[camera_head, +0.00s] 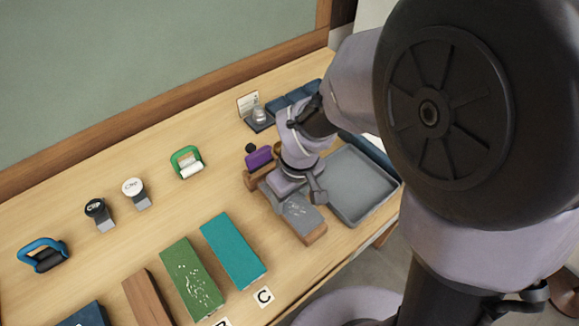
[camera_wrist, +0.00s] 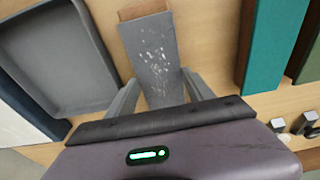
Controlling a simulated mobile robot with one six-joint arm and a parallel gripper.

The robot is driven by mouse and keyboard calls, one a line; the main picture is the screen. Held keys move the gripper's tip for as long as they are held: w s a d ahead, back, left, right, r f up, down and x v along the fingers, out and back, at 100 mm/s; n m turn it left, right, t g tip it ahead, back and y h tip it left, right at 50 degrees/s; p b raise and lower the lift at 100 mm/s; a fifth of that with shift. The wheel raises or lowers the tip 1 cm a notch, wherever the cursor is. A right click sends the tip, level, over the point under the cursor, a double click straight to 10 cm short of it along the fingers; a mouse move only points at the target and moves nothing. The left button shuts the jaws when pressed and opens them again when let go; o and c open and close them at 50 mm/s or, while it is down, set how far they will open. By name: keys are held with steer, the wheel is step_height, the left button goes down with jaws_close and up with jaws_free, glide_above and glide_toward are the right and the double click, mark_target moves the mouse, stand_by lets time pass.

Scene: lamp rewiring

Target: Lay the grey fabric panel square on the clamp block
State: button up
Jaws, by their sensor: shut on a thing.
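The grey fabric panel (camera_head: 300,210) with pale specks is between the fingers of my gripper (camera_wrist: 160,80), which is shut on it. In the wrist view the grey panel (camera_wrist: 150,45) runs lengthwise between the fingers. A wooden block (camera_head: 316,236), seemingly the clamp block, shows bare wood past the panel's far end, also in the wrist view (camera_wrist: 142,9). The panel lies over or just above this block; I cannot tell if they touch. The panel's near end and much of the block are hidden by my gripper.
A grey tray (camera_head: 360,185) stands close beside the block. A teal block (camera_head: 232,250) and a green speckled block (camera_head: 190,277) lie on the other side. A purple-topped item (camera_head: 258,157) is just behind my gripper. A green-handled roller (camera_head: 187,162) stands farther left.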

steer(key=shift+f, duration=0.15)
steer(key=o, duration=1.7)
step_height(320, 180, up, 8)
steer(key=p, duration=0.6)
steer(key=s+d+r+m+t+b, duration=0.1)
steer(key=s+d+r+m, duration=0.1)
steer(key=s+r+m, duration=0.1)
steer(key=s+d+r+m+t+b, duration=0.1)
steer(key=s+d+r+m+t, duration=0.1)
steer(key=s+r+m, duration=0.2)
steer(key=s+d+r+m+t+y+b, duration=0.1)
steer(key=s+d+r+m, duration=0.1)
steer(key=s+r+m, duration=0.2)
steer(key=shift+s+d+r+t+b, duration=0.15)
steer(key=shift+d+r+t+b, duration=0.2)
steer(key=shift+r, duration=0.35)
